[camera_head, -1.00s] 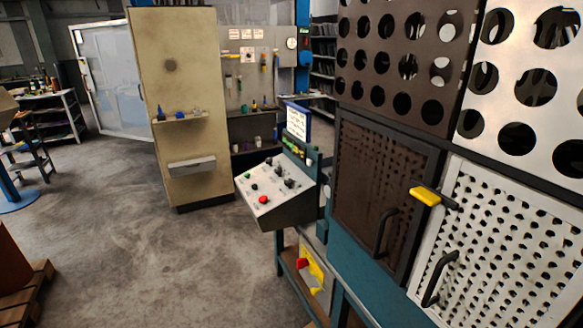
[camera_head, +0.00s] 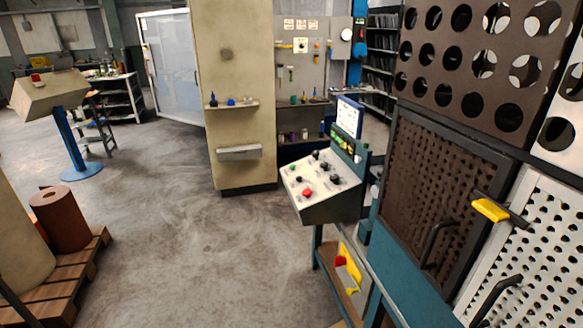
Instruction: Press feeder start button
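A sloped control panel (camera_head: 316,181) with a light grey face stands right of centre, mounted on a teal frame. Its face carries a red button (camera_head: 307,193) near the front edge, a small green button (camera_head: 292,167) at the upper left, and several black knobs (camera_head: 335,180). The labels are too small to read, so I cannot tell which button is marked as feeder start. Neither of my grippers shows in the head view, and nothing touches the panel.
Machine guards with a dark mesh door (camera_head: 438,190) and a yellow latch (camera_head: 491,210) fill the right side. A beige cabinet (camera_head: 235,100) stands behind the panel. A wooden pallet (camera_head: 62,285) with rolls is at the lower left. The grey floor (camera_head: 190,250) between is clear.

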